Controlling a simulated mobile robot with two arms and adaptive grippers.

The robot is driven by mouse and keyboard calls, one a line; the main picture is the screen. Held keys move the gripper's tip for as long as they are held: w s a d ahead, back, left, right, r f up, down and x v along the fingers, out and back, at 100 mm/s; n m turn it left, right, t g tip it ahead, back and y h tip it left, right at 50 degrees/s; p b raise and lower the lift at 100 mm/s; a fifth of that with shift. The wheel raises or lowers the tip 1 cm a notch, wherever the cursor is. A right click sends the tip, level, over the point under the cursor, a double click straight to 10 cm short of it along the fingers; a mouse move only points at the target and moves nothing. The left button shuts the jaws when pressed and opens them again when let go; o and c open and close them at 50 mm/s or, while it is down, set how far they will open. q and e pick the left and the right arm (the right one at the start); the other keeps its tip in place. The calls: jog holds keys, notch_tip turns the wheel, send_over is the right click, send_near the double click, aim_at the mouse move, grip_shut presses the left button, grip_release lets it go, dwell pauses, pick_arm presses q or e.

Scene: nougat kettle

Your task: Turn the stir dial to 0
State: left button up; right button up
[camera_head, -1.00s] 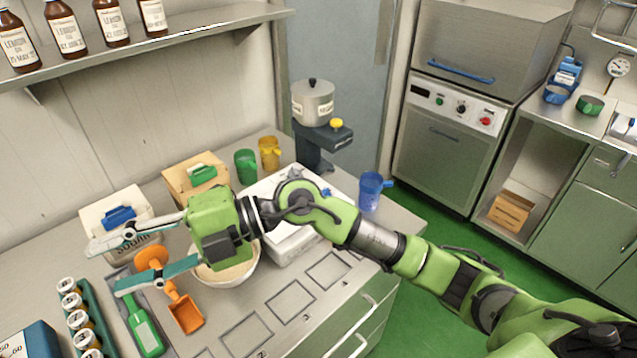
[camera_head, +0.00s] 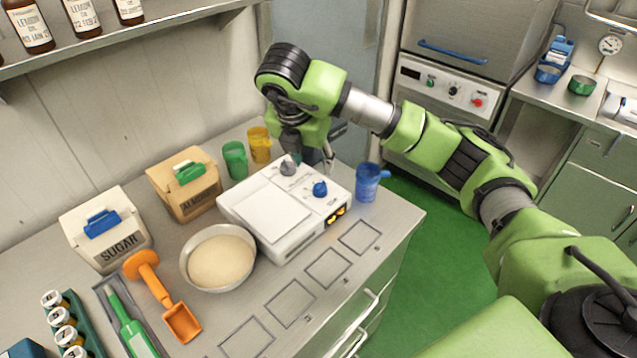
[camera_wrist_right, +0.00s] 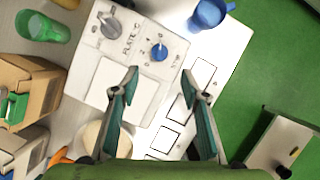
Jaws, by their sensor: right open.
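The white hot plate stirrer (camera_head: 268,212) stands on the bench with a square plate on top. Its blue stir dial (camera_head: 320,188) is on the right of its top, and a grey plate dial (camera_head: 288,168) is behind it. In the right wrist view the blue stir dial (camera_wrist_right: 158,52) has numbers around it; its exact setting is too small to tell. My right gripper (camera_head: 312,158) points down over the back right of the stirrer, partly hidden by its own body. In the wrist view its fingers (camera_wrist_right: 161,75) are apart and empty, with the dial beyond them. My left gripper is out of view.
A blue jug (camera_head: 368,185) stands close to the right of the stirrer. Green (camera_head: 235,160) and yellow (camera_head: 259,145) cups stand behind it. A bowl of powder (camera_head: 190,262) is to its left. The front bench with marked squares is clear.

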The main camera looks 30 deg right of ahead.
aim_at(319, 185)
jog(key=p+x, duration=0.2)
jog(key=x, duration=0.8)
jog(key=shift+d+f, duration=0.1)
jog(key=shift+f, duration=0.2)
jog(key=shift+w+d+f, duration=0.15)
jog(key=shift+w+f, duration=0.1)
jog(key=shift+f, duration=0.35)
jog(key=c, duration=1.1)
